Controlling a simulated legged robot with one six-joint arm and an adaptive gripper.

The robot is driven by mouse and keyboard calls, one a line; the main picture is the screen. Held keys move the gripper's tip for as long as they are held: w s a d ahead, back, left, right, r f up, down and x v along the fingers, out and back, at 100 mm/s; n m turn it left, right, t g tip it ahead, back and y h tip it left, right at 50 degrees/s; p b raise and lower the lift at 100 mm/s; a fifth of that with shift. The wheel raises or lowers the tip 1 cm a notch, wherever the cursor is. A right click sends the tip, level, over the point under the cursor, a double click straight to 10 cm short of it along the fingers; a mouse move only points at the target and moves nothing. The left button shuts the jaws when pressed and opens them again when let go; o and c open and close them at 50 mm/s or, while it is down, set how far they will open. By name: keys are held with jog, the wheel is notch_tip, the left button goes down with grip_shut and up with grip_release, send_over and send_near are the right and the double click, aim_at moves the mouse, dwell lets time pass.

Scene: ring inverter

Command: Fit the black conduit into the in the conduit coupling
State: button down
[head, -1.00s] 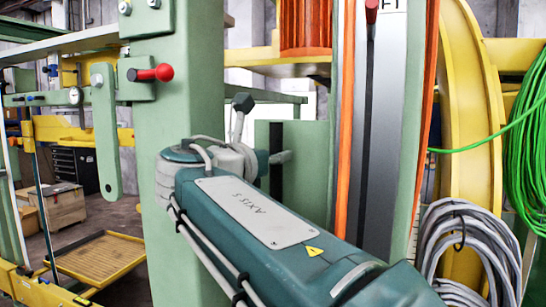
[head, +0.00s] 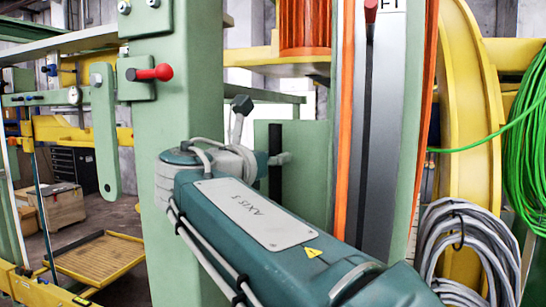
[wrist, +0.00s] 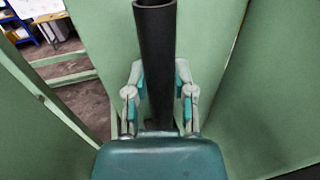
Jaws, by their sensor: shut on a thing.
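The black conduit (wrist: 154,60) is a dark, hollow tube. In the wrist view it stands between the two fingers of my gripper (wrist: 159,82), which is shut on it. Its open upper end is near the top edge of that view. In the head view the conduit (head: 275,150) stands upright in front of a green panel, with my gripper (head: 280,158) beside it. My wrist hides part of it, including its lower end. I cannot make out the conduit coupling in either view.
A thick green post (head: 180,190) stands close to the left of my wrist. An orange strip (head: 344,130) and a grey upright plate (head: 383,150) stand to the right. Coiled grey cable (head: 465,240) hangs at the lower right. Green walls flank the gripper in the wrist view.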

jog(key=shift+f, duration=1.8)
jog(key=shift+c, duration=2)
grip_release()
send_near(271, 178)
jog(key=shift+s+a, duration=0.35)
jog(key=shift+s, duration=0.1)
jog(key=shift+s, duration=0.1)
